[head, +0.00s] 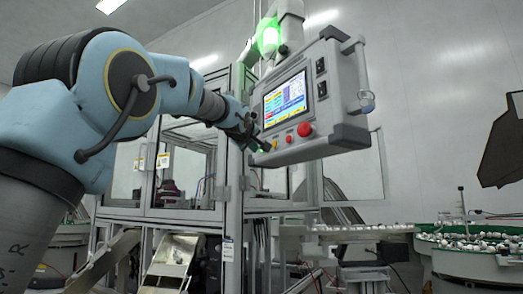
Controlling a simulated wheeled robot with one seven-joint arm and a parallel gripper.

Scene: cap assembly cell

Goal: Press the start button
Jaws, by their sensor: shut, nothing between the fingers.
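The control panel (302,97) hangs on an arm at the upper middle of the head view, with a lit screen (286,99). Below the screen are a large red button (305,130), a small orange-red button (289,139) and a small yellowish button (274,145). I cannot read which one is the start button. My gripper (264,146) is dark and shut with nothing in it. It is at the panel's lower left corner, close to the yellowish button. I cannot tell whether the fingertips touch the panel.
A framed machine enclosure (187,165) stands behind my arm and the panel. A green lamp (268,40) glows above. A green-rimmed bowl of small parts (475,262) is at the lower right. A grey handle (361,85) sticks out from the panel's right side.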

